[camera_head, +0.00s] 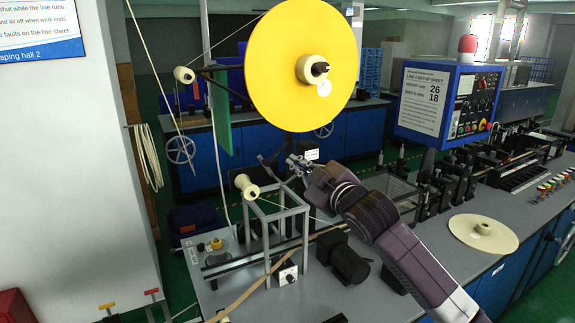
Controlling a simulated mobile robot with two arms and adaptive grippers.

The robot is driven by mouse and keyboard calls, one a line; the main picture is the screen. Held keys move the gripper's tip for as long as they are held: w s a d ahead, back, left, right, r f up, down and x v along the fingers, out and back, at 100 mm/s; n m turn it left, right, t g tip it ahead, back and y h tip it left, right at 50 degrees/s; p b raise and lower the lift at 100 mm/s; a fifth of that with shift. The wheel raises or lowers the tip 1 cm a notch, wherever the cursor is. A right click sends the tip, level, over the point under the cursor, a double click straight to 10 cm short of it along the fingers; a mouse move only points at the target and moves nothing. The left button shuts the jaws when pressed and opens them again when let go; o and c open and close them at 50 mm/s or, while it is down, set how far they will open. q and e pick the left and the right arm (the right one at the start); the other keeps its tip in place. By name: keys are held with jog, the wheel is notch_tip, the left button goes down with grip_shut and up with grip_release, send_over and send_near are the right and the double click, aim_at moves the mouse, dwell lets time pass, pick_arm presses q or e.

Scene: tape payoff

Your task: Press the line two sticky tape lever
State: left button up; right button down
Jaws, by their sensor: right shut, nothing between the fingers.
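My right arm comes in from the lower right. Its right gripper (293,164) is shut and empty, just below the big yellow reel (285,50). It is close to a small white label (311,155) on a dark bracket; I cannot tell whether they touch. I cannot make out for certain which part is the line two sticky tape lever. Two small handles, one yellow (106,306) and one red (152,292), stand at the lower left, well away from the gripper. My left gripper is not in view.
A grey metal frame (305,230) with a cream roller (243,183) stands on the grey bench below the gripper. A blue control cabinet (470,105) and a cream disc (484,233) are at the right. Tape strands run past the reel and frame.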

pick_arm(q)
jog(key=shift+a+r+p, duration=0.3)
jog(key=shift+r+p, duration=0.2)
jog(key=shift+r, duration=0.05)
pick_arm(e)
jog(key=m, duration=0.1)
jog(key=d+m, duration=0.1)
jog(key=m, duration=0.1)
jog(key=f+m, duration=0.1)
jog(key=m, duration=0.1)
jog(key=shift+w+d+f, duration=0.1)
jog(key=shift+w+d, duration=0.15)
jog(key=shift+w, duration=0.15)
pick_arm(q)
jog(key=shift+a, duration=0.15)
